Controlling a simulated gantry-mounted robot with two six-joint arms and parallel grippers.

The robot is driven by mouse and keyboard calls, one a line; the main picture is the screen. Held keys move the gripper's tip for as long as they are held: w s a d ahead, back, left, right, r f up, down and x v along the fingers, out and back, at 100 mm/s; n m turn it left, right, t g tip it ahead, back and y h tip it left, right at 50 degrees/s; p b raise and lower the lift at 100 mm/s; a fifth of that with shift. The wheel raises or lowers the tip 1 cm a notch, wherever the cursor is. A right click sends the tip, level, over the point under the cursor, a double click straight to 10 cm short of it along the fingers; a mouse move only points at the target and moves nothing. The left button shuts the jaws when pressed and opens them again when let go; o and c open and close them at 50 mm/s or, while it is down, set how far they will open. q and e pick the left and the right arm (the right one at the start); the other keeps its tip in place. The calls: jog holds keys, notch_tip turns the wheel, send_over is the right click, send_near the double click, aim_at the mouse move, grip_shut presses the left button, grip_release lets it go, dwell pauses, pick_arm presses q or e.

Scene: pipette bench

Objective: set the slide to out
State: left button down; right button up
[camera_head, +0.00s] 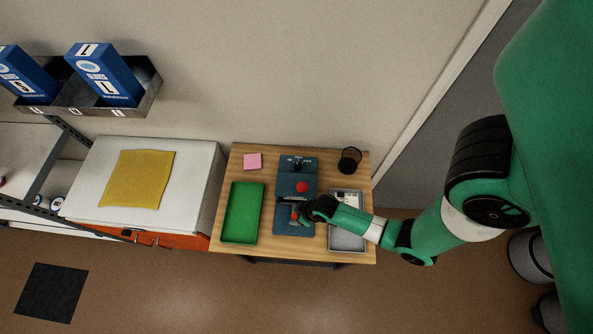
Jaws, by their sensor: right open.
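A dark blue-grey control panel (284,188) lies on the wooden table. A round red knob (302,187) sits near its middle, and a black control (297,165) with small markings is at its far end. Another red part (295,213) shows on the near half, beside my right gripper. I cannot tell for sure which part is the slide or read its setting. My right gripper (304,212) is open over the near half of the panel, close to this red part; whether they touch cannot be told. My left gripper is not in view.
A green tray (242,239) lies left of the panel and a grey tray (346,241) right of it, partly under my right arm. A pink note (252,161) and a black mesh cup (349,160) stand at the back. A white cabinet (200,180) adjoins the table.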

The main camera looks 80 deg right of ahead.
jog(key=shift+w+d+f, duration=0.1)
jog(key=shift+w+f, duration=0.1)
jog(key=shift+f, duration=0.2)
grip_shut()
dwell(1.2)
